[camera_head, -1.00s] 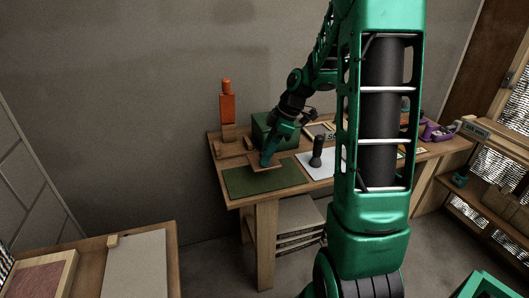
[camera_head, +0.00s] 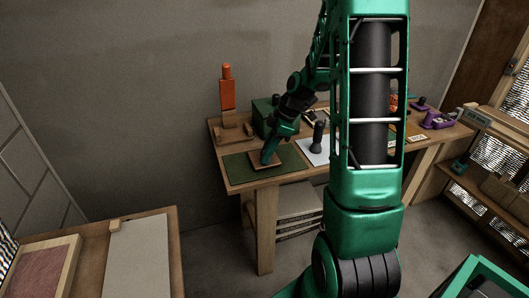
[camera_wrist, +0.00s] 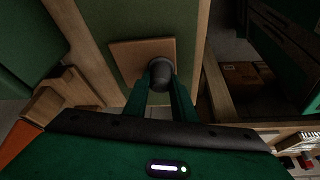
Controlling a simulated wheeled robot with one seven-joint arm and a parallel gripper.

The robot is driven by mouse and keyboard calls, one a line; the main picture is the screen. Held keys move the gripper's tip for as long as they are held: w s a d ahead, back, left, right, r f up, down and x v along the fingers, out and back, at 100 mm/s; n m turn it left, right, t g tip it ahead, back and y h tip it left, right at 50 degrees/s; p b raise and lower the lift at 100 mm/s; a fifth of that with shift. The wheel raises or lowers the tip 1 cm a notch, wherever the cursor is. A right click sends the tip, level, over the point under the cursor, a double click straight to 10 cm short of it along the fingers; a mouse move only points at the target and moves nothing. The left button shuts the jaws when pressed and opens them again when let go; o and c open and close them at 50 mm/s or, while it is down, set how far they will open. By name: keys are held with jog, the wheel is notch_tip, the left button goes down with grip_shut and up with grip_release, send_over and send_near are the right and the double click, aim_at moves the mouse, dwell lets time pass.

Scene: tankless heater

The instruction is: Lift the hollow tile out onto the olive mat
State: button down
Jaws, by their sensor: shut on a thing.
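The tan square tile (camera_head: 256,159) is over the olive mat (camera_head: 235,174) at the front left of the workbench. In the wrist view the tile (camera_wrist: 128,57) lies flat to the camera, with green mat (camera_wrist: 122,18) around it. A dark round knob (camera_wrist: 161,70) stands at the tile's near right edge, between my fingers. My gripper (camera_head: 267,158) points down and is shut on this knob. The tile looks level and close to the mat; I cannot tell whether it touches. The tile's underside is hidden.
A dark upright handle (camera_head: 318,138) stands on a white sheet (camera_head: 312,153) right of the mat. Wooden blocks (camera_head: 228,134) lie at the back left. The mat's front part is bare.

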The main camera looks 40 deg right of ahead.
jog(key=shift+f, duration=0.45)
dwell(0.4)
jog(key=c, duration=1.4)
grip_release()
jog(key=v, duration=1)
jog(key=shift+d+r, duration=0.1)
jog(key=shift+r, duration=0.25)
